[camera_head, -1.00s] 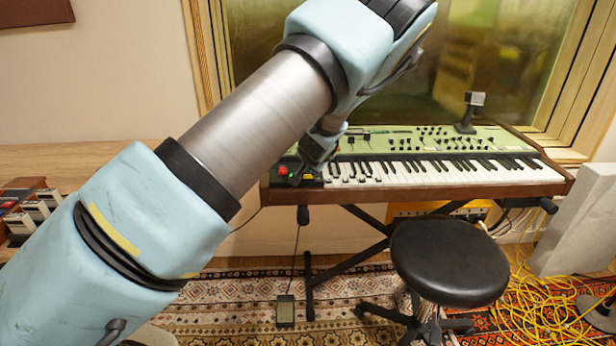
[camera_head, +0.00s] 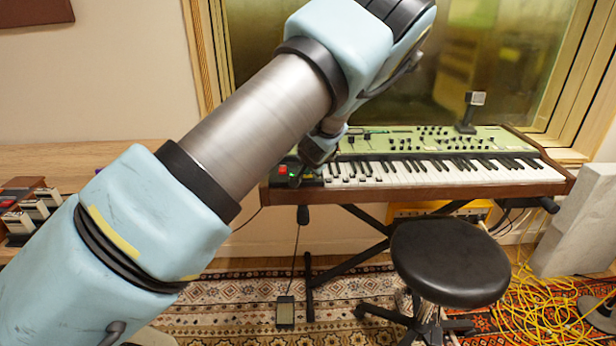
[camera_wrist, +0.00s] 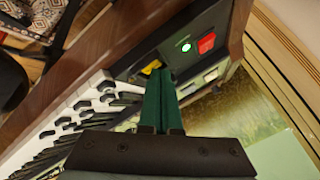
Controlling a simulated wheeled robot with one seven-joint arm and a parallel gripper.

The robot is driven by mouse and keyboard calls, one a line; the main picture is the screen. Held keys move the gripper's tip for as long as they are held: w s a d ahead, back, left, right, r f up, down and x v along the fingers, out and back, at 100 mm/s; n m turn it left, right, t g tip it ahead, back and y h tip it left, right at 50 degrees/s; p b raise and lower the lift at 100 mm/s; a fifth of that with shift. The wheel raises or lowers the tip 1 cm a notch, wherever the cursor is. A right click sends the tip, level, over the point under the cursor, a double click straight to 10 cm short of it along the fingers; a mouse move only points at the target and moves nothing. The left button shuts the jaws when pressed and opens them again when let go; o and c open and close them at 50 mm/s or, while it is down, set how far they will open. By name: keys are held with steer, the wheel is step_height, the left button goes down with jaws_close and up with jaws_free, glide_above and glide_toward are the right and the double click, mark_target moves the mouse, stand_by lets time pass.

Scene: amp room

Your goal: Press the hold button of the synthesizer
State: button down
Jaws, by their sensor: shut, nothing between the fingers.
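The synthesizer (camera_head: 455,172) stands in front of the window, with a green top panel and wooden sides. My gripper (camera_head: 296,180) is at its left end, small and partly hidden by my wrist in the head view. In the wrist view my gripper's two green fingers (camera_wrist: 158,74) are together and empty, over the dark control panel at the end of the keys. A yellow button (camera_wrist: 151,67) is right by the fingertips; contact cannot be told. A lit green button (camera_wrist: 186,46) and a red button (camera_wrist: 206,43) lie to the right. No hold label is legible.
White and black keys (camera_wrist: 85,105) lie left of the fingers in the wrist view. A black stool (camera_head: 449,262) stands before the synthesizer. Yellow cables (camera_head: 545,310) lie on the floor at right. A pedal (camera_head: 285,312) rests on the rug.

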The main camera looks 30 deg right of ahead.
mark_target(308, 180)
steer(key=shift+f, duration=0.15)
steer(key=shift+r, duration=0.55)
steer(key=shift+r, duration=0.1)
step_height(308, 180, up, 6)
steer(key=p, duration=0.3)
steer(key=shift+p, duration=0.3)
stand_by(0.5)
